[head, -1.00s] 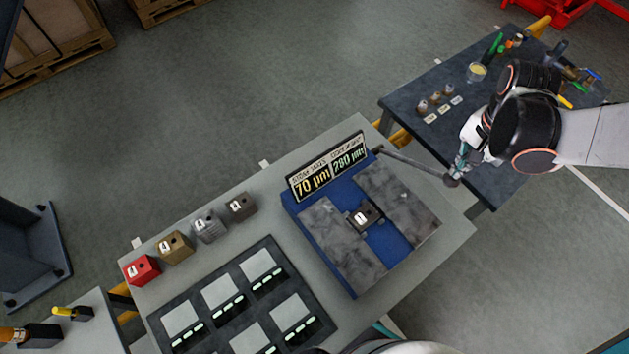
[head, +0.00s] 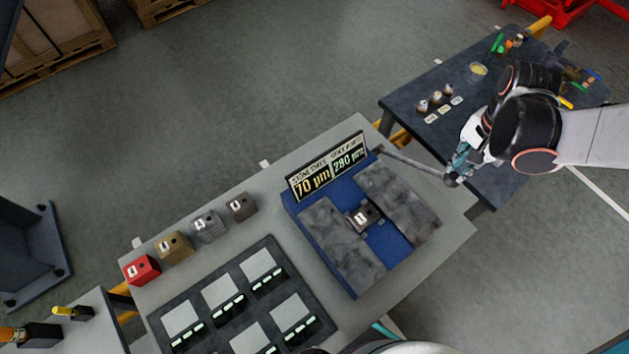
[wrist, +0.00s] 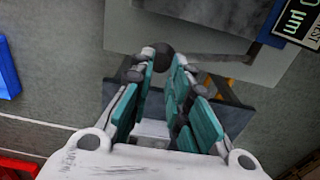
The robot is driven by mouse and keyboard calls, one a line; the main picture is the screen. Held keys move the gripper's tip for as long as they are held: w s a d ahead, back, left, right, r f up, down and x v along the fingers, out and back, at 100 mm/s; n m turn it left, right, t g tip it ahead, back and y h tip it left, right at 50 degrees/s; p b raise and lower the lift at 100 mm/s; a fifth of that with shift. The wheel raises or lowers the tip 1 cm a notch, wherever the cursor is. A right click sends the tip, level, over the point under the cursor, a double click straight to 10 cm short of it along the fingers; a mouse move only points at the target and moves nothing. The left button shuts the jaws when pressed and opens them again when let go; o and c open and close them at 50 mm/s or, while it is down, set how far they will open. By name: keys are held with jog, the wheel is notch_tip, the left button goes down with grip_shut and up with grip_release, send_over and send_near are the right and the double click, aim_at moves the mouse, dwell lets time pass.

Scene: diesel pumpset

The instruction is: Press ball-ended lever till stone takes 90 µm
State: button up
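The ball-ended lever (head: 412,165) sticks out to the right from the blue machine (head: 345,281), and its dark ball (head: 450,181) is at the free end. My gripper (head: 457,174) is at the ball. In the wrist view the teal fingers of my gripper (wrist: 165,62) stand apart, with the ball (wrist: 163,54) between or just beyond their tips; contact is unclear. The display (head: 327,168) reads 70 µm under "stone takes" and 280 µm beside it. A small dark block marked with a white label (head: 364,216) sits between two grey stone slabs on the machine.
Red, brass and grey labelled blocks (head: 142,269) stand in a row on the grey bench (head: 215,205). A dark tray (head: 160,321) with pale squares lies in front. A second, dark table (head: 409,96) holds small parts and tools beneath my arm.

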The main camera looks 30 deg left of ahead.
jog(key=shift+f, duration=0.15)
jog(key=shift+f+b, duration=1.8)
jog(key=shift+b, duration=0.05)
notch_tip(320, 180, down, 6)
jog(key=s+d+b, duration=0.1)
jog(key=d+b, duration=0.1)
jog(key=b, duration=0.3)
jog(key=shift+d+r, duration=0.25)
jog(key=shift+d, duration=0.1)
notch_tip(320, 180, up, 12)
jog(key=r+p, duration=0.1)
jog(key=p, duration=0.7)
send_over(455, 176)
jog(key=shift+w+f, duration=0.1)
jog(key=shift+f, duration=0.15)
jog(key=shift+b, duration=0.3)
